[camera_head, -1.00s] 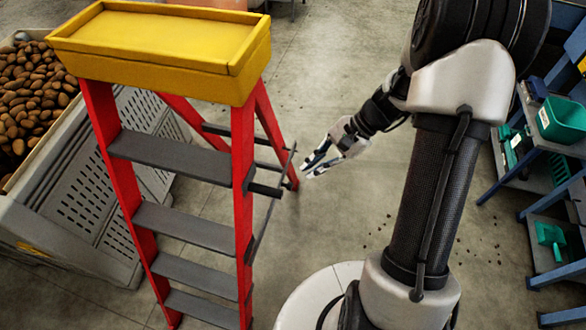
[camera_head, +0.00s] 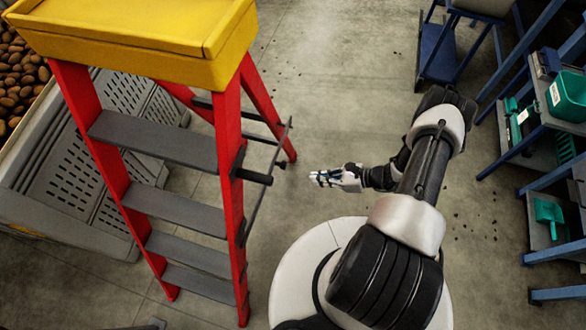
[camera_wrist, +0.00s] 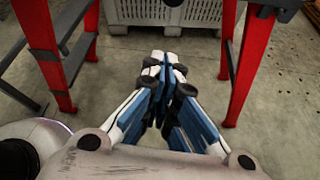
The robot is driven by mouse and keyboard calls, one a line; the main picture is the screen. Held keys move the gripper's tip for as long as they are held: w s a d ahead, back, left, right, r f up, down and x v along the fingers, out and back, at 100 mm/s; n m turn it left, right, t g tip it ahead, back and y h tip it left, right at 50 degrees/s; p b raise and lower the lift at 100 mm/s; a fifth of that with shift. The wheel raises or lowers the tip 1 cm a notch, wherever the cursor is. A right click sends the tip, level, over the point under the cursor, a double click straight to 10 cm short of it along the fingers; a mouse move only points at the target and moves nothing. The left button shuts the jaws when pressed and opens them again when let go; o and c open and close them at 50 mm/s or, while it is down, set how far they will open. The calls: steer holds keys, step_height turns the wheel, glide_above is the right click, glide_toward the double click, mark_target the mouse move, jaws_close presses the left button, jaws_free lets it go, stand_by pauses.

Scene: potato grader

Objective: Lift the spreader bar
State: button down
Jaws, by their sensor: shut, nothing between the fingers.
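The red stepladder (camera_head: 230,200) with a yellow top stands open on the left in the head view. A thin dark spreader bar (camera_head: 282,139) slants along its right side, with a short black grip (camera_head: 254,176) sticking out near its middle. My gripper (camera_head: 314,178) is shut and empty. It is to the right of the bar and apart from it, pointing left toward the ladder.
A grey slatted crate (camera_head: 75,180) of potatoes (camera_head: 18,75) stands behind the ladder. Blue-framed shelving (camera_head: 552,175) with green bins (camera_head: 568,92) lines the right side. Bare concrete floor (camera_head: 345,90) lies between them.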

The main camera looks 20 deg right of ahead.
steer(key=shift+a+f, duration=0.1)
steer(key=shift+f, duration=0.05)
steer(key=w+a+b, duration=0.2)
steer(key=w+a, duration=0.3)
steer(key=a, duration=0.2)
steer(key=shift+w+a+f, duration=0.15)
steer(key=shift+w+a, duration=0.05)
steer(key=shift+a, duration=0.05)
stand_by(0.4)
